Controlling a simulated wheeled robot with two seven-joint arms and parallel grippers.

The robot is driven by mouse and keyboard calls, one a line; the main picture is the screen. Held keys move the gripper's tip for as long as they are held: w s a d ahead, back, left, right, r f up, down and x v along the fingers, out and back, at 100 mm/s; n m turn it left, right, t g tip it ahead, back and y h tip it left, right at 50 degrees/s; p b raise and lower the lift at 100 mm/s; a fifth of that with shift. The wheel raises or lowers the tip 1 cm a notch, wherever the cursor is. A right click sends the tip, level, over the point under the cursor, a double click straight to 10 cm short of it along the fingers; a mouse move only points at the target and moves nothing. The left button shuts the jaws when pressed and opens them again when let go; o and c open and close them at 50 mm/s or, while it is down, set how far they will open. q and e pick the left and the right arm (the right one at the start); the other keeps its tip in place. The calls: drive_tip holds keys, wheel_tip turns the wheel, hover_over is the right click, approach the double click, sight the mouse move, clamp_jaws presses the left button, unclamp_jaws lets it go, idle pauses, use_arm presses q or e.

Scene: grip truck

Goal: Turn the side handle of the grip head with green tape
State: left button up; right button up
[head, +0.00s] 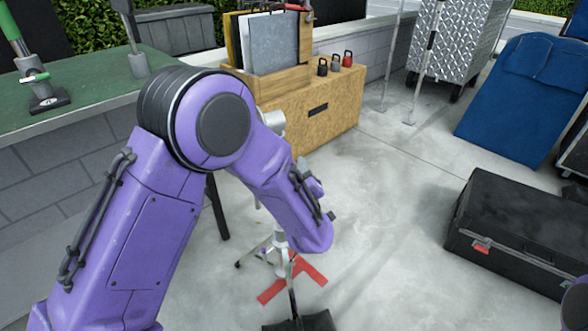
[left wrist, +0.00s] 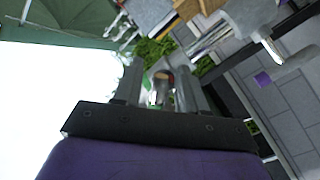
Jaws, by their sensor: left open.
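My left gripper (left wrist: 161,78) is open in the left wrist view, its two grey fingers pointing up the picture. Between and beyond the fingers is a small metal fitting (left wrist: 157,97) with a bit of green beside it; it is too small to tell if it is the grip head. In the head view my purple left arm hides the gripper. A metal stand (head: 280,262) shows below the forearm, its upper part hidden. My right gripper is out of view.
A wooden cart (head: 325,112) with boards and small weights stands behind. Red tape (head: 310,270) marks the floor by the stand. A black case (head: 515,225) lies at right, near a blue padded blanket (head: 525,95). The floor between cart and case is clear.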

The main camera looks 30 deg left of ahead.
use_arm(q)
drive_tip(key=shift+x, duration=0.95)
clamp_jaws()
drive_tip(key=m+p, duration=0.1)
drive_tip(key=p, duration=0.1)
drive_tip(key=m+g+p, duration=0.1)
drive_tip(key=p, duration=0.2)
drive_tip(key=m+p, duration=0.2)
drive_tip(key=shift+s+a+f+g+p, duration=0.3)
drive_tip(key=shift+s+f+g+p, duration=0.05)
drive_tip(key=shift+g, duration=0.05)
